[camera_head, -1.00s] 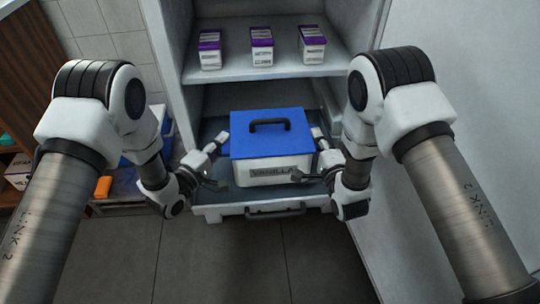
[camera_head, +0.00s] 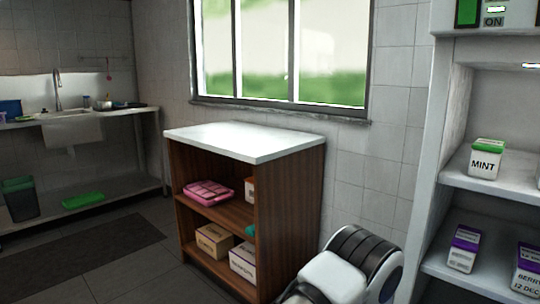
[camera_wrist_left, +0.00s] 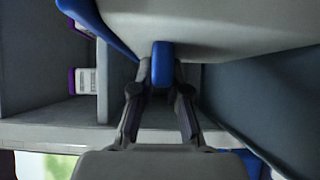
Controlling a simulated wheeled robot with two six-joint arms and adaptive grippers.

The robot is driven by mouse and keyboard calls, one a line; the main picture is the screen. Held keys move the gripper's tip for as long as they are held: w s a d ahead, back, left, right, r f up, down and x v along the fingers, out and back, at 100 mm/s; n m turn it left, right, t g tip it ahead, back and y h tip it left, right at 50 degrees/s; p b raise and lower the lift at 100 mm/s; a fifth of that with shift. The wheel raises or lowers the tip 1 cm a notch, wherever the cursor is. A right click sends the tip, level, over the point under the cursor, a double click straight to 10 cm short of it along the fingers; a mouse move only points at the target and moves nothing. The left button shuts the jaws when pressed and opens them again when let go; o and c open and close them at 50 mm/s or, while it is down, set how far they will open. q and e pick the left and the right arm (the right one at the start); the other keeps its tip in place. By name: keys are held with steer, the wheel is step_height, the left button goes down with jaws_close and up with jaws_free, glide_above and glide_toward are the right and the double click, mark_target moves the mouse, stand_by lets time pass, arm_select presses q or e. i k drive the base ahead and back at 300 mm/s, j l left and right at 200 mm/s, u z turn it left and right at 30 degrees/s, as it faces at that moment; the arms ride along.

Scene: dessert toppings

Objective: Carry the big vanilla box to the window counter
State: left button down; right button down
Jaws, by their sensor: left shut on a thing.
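The window counter (camera_head: 245,140) stands below the window in the head view, a wooden shelf unit with a bare white top. The big vanilla box is out of the head view. In the left wrist view, the pale side of the vanilla box (camera_wrist_left: 205,28) fills the top, with its blue lid edge at the upper left. My left gripper (camera_wrist_left: 160,90) is shut on a blue grip piece (camera_wrist_left: 162,64) at the side of the box. My right gripper is not in either current view, so its hold on the box is hidden.
The counter's shelves hold a pink tray (camera_head: 208,192) and several cartons (camera_head: 214,240). A sink bench (camera_head: 75,125) is at the left. A dark mat (camera_head: 80,258) lies on the floor.

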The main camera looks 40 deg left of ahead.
mark_target(245, 141)
steer(key=u, duration=1.2)
steer(key=i+j+u, duration=0.3)
steer(key=i+j, duration=0.8)
